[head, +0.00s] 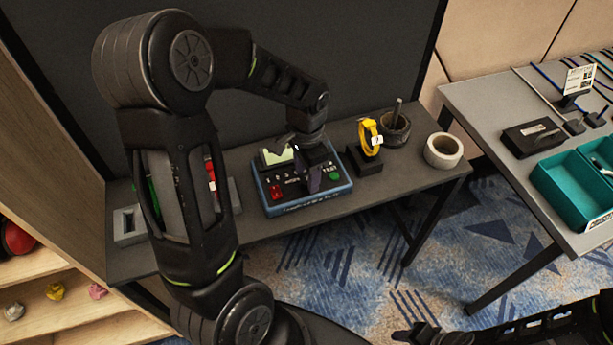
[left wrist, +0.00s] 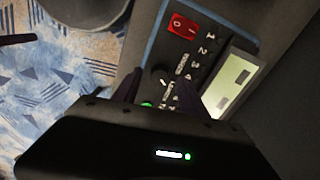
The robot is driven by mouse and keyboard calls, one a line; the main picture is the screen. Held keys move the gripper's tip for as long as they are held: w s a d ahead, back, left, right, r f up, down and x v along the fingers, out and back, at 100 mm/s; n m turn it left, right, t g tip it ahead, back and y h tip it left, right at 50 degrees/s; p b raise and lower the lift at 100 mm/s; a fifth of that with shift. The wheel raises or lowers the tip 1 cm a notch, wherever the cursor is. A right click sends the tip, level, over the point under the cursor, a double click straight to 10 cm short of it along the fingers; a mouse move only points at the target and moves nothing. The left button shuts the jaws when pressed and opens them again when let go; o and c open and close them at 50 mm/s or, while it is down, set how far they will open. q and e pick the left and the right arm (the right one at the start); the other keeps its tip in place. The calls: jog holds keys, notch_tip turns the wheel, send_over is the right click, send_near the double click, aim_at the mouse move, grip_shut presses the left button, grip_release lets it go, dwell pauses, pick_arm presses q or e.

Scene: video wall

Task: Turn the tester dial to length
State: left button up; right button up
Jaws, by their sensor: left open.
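The cable tester (head: 281,209) is a blue-edged box with a black face, lying on the grey bench. In the left wrist view the tester face (left wrist: 205,62) shows a red switch (left wrist: 183,26), printed numbers, a pale screen (left wrist: 230,84) and a black dial (left wrist: 160,76) with a light pointer mark. My left gripper (head: 311,172) is over the tester; its open fingers (left wrist: 158,88) point at the dial, one on each side. I cannot tell whether they touch it. The dial's setting is too small to read. Part of my right gripper (head: 428,335) shows at the bottom edge.
On the bench (head: 400,180), right of the tester, stand a yellow looped item (head: 370,136) on a black stand, a dark round holder (head: 394,130) and a white tape roll (head: 443,150). A second table with a teal tray (head: 567,188) is at right. A dark panel rises behind.

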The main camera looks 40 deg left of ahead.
aim_at(306, 181)
pick_arm(q)
notch_tip(306, 181, up, 6)
jog(key=shift+r, duration=0.1)
jog(key=shift+s, duration=0.1)
dwell(0.6)
